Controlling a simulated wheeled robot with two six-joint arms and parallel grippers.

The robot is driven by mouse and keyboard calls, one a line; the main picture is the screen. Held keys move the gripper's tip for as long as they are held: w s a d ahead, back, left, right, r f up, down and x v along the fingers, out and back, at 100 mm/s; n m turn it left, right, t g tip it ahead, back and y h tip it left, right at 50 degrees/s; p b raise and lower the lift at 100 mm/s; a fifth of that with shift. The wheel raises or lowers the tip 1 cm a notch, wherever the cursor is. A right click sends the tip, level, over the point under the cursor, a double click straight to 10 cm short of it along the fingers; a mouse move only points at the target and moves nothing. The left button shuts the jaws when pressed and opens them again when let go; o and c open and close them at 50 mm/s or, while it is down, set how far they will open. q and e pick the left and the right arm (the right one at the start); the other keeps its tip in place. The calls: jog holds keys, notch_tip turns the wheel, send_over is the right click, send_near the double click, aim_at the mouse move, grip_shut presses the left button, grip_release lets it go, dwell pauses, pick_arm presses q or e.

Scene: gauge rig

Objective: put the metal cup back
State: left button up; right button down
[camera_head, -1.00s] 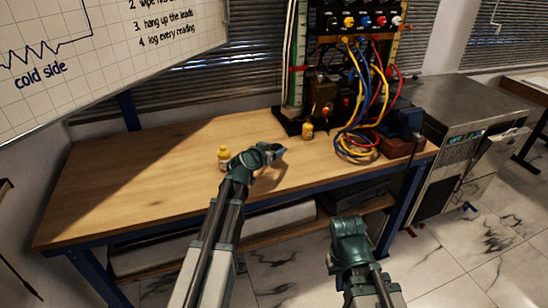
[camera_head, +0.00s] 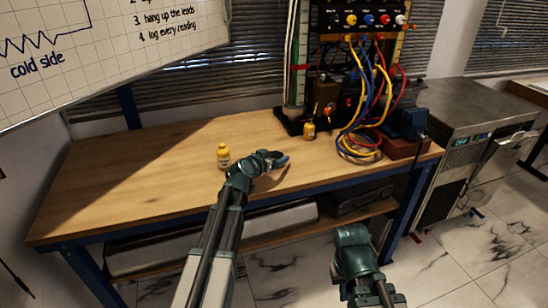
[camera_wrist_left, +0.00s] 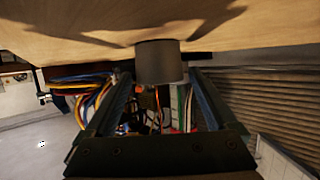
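A dark grey metal cup (camera_wrist_left: 158,62) shows in the left wrist view against the wooden bench top (camera_wrist_left: 235,22), which appears at the top of that picture. It sits between the fingertips of my left gripper (camera_wrist_left: 160,78), which are spread with a narrow gap on each side. In the head view my left gripper (camera_head: 278,160) is low over the middle of the bench; I cannot pick out the cup clearly there. My right gripper (camera_head: 352,240) is in front of the bench, over the floor; its fingers are not clearly visible.
A yellow bottle (camera_head: 223,156) stands just left of my left gripper. A second yellow bottle (camera_head: 309,131) stands near the rig (camera_head: 362,20) at the back. The bench's left part is clear.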

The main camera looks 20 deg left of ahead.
pick_arm(q)
jog(key=shift+r, duration=0.15)
jog(key=shift+s+r+p, duration=0.2)
jog(key=shift+p, duration=0.15)
jog(key=p+v, duration=0.3)
jog(key=v, duration=0.8)
jog(key=shift+s+a+p, duration=0.1)
jog(key=shift+s+p, duration=0.15)
jog(key=shift+p, duration=0.1)
